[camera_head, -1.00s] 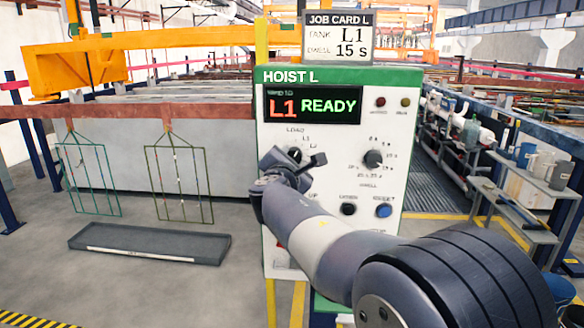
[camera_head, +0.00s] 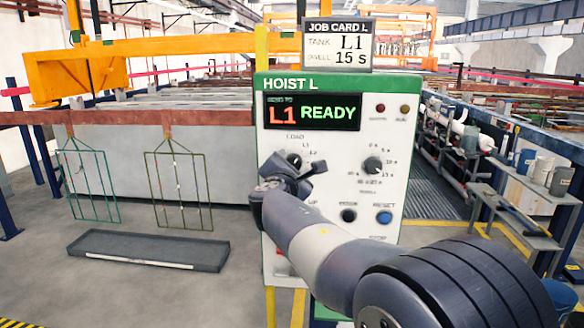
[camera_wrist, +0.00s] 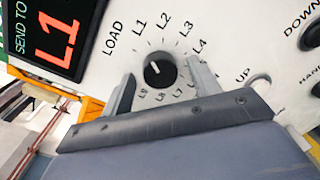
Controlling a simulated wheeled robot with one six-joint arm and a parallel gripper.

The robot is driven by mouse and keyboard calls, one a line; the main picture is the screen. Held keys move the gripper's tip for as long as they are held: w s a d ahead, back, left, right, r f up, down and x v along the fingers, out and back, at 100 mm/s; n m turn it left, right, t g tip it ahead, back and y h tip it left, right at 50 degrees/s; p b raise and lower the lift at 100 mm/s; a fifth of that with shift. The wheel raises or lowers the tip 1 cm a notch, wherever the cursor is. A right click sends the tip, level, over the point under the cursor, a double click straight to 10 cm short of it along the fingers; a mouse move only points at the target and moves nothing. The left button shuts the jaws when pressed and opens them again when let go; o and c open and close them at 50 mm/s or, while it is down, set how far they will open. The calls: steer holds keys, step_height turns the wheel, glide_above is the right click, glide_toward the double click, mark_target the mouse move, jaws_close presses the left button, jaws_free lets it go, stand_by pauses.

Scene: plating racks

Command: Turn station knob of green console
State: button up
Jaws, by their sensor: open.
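The green-topped console (camera_head: 400,78), labelled HOIST L, stands upright in front of me. Its display (camera_head: 312,111) reads L1 READY. The station knob (camera_wrist: 160,71) is black and round, with a white pointer line, inside a ring of labels LOAD, L1, L2, L3, L4 and more. My gripper (camera_wrist: 163,88) is open, with one finger on each side of the knob and a gap visible at the left. In the head view my gripper (camera_head: 297,172) partly covers the knob.
A dwell knob (camera_head: 373,165) sits right of the station knob, with a black button (camera_head: 348,215) and a blue button (camera_head: 384,217) below. The job card (camera_head: 338,46) above reads L1, 15 s. A grey tray (camera_head: 150,250) lies on the floor at left.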

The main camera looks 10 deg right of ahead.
steer(key=b+v, duration=0.1)
steer(key=v, duration=0.9)
steer(key=shift+s, duration=0.35)
steer(key=shift+a, duration=0.15)
steer(key=p+x, duration=0.1)
steer(key=x, duration=1)
steer(key=shift+s+a, duration=0.1)
steer(key=shift+s, duration=0.05)
